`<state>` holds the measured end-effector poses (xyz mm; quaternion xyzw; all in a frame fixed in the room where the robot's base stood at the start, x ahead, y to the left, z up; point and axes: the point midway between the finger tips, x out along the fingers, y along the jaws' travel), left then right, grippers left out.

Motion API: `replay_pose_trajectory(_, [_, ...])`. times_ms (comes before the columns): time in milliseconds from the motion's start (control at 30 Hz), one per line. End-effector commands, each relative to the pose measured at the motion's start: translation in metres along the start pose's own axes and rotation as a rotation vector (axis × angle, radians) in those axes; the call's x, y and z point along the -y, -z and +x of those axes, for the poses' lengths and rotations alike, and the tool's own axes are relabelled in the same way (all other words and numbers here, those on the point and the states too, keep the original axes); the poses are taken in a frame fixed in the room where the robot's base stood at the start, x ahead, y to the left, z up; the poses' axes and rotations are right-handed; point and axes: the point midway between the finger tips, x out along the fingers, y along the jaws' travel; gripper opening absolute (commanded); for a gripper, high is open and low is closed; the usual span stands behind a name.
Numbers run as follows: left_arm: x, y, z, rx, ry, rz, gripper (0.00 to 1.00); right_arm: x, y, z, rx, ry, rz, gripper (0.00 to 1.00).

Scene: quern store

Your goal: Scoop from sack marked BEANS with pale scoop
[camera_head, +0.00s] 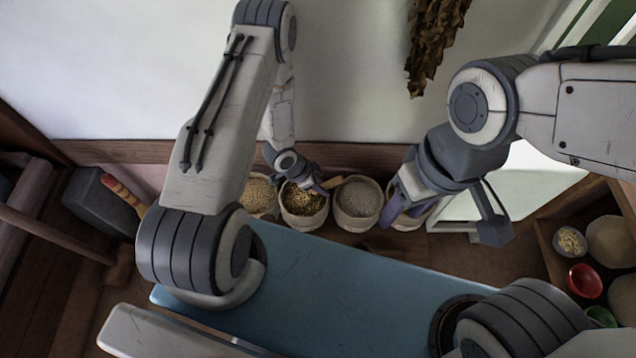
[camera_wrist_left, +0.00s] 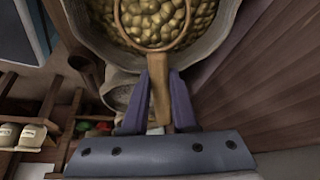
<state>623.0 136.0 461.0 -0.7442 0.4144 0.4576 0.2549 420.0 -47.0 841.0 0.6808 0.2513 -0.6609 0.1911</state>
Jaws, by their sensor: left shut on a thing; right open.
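The pale scoop (camera_wrist_left: 158,86) is a tan wooden piece with a round rim. My left gripper (camera_wrist_left: 157,108) is shut on its handle with purple fingers either side. The scoop's round end lies over yellowish, bean-like lumps in an open cloth sack (camera_wrist_left: 215,38); I cannot tell whether lumps are in the scoop. In the head view the left gripper (camera_head: 318,187) is at the second sack from the left (camera_head: 304,221), its fingers partly hidden. No BEANS mark is readable. My right gripper (camera_head: 403,203) is open, over the right-hand sack (camera_head: 410,226), partly covering it.
Other sacks stand along the wall: one on the left (camera_head: 258,208) and one of greyish grain (camera_head: 357,218). At the right are a red bowl (camera_head: 585,280) and other bowls. A dried bunch (camera_head: 432,45) hangs above.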

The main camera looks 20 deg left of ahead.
Motion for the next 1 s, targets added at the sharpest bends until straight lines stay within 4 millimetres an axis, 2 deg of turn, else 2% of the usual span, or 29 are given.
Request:
replay_pose_trajectory(100, [0.0,0.014,0.0,0.13,0.001,0.011,0.0,0.001,0.001,-0.012,0.0,0.0,0.0,0.5])
replay_pose_trajectory(333, [0.0,0.019,0.007,0.37,0.003,0.006,0.0,0.001,0.001,-0.013,0.0,0.0,0.0,0.5])
replay_pose_trajectory(400, [0.0,0.021,-0.003,0.38,0.002,-0.002,0.0,0.002,0.001,-0.022,0.0,0.0,0.0,0.5])
replay_pose_trajectory(1000, [0.0,0.039,-0.041,0.457,0.0,0.0,0.0,0.004,0.003,-0.062,0.0,0.0,0.0,0.5])
